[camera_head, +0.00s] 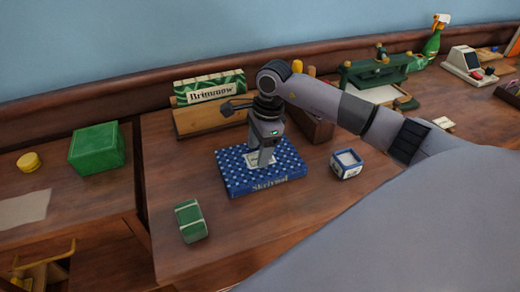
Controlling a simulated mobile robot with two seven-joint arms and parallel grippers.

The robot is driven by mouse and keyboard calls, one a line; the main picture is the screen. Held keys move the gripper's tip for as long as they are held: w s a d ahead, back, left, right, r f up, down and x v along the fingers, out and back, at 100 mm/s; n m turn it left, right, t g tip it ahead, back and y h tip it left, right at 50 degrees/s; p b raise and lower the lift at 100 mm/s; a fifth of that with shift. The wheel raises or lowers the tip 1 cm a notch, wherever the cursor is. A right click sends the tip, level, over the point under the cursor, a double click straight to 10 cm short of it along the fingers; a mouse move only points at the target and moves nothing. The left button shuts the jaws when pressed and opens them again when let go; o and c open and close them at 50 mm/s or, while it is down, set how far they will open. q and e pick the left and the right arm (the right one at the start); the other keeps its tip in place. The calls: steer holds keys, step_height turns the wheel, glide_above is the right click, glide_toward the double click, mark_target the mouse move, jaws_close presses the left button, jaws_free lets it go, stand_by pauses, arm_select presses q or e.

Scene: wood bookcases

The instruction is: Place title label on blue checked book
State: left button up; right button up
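The blue checked book (235,183) lies flat on the middle desk, with "Skelvund" or similar lettering on its front edge. A small white label (252,159) shows at the middle of its cover, partly hidden by my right gripper. My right gripper (265,162) points down with its fingertips at the label, close over the cover. I cannot tell whether the fingers are open or shut, or whether they touch the label. A small blue box with a white top (346,163) stands right of the book. My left gripper is not in view.
A wooden holder (205,120) with a green-patterned "Brimmow" book (209,88) stands behind. A small green book-like block (190,221) lies front left, and a green box (97,148) farther left. A green press (375,70) and spray bottle (435,38) are back right.

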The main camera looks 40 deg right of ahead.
steer(key=shift+s+a+f+g, duration=0.15)
steer(key=shift+s+f, duration=0.1)
steer(key=shift+f, duration=0.15)
steer(key=shift+s+a+f+g, duration=0.15)
steer(key=shift+s+f, duration=0.1)
steer(key=shift+f, duration=0.15)
steer(key=shift+r+p, duration=0.6)
steer(key=shift+p, duration=0.1)
step_height(320, 180, up, 12)
steer(key=d+b, duration=0.1)
steer(key=d, duration=0.1)
steer(key=shift+r, duration=0.15)
steer(key=shift+d, duration=0.1)
steer(key=shift+s, duration=0.1)
